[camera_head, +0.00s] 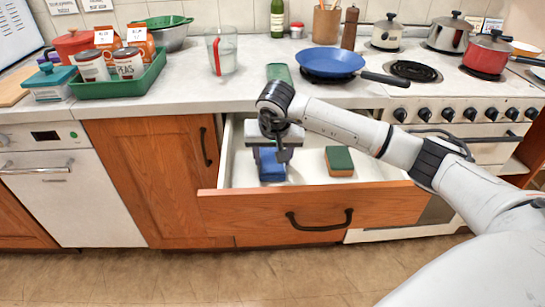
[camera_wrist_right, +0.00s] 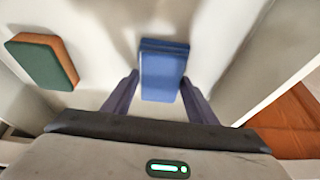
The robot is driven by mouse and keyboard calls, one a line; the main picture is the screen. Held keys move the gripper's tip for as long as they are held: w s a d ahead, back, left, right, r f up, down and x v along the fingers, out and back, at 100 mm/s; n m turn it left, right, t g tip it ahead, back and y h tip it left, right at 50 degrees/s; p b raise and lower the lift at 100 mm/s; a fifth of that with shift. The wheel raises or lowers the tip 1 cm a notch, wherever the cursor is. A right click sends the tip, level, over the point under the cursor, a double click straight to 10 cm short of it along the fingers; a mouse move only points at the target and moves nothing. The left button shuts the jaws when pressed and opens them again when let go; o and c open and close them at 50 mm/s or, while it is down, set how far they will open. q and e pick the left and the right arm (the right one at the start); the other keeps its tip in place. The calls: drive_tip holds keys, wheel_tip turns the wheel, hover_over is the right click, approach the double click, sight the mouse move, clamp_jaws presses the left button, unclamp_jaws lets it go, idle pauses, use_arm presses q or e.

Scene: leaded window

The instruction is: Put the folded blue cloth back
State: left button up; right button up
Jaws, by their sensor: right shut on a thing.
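The folded blue cloth (camera_head: 271,165) is inside the open drawer (camera_head: 312,207), toward its left side. It also shows in the right wrist view (camera_wrist_right: 163,68) as a blue folded block. My right gripper (camera_head: 272,172) reaches down into the drawer, and its two fingers (camera_wrist_right: 160,88) are shut on the cloth from both sides. I cannot tell whether the cloth touches the drawer floor. My left gripper is not in view.
A green and orange sponge (camera_head: 339,161) lies in the drawer right of the cloth. The drawer's front panel is pulled out below the counter. A blue frying pan (camera_head: 330,62) and a green folded item (camera_head: 278,73) are on the counter above. Drawer floor between cloth and sponge is clear.

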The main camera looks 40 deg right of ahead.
drive_tip(key=o, duration=1.4)
drive_tip(key=shift+f, duration=0.15)
drive_tip(key=shift+r, duration=0.4)
drive_tip(key=v, duration=1.1)
drive_tip(key=shift+s+a+r+p, duration=0.1)
drive_tip(key=shift+a+r+p, duration=0.1)
drive_tip(key=shift+p, duration=0.15)
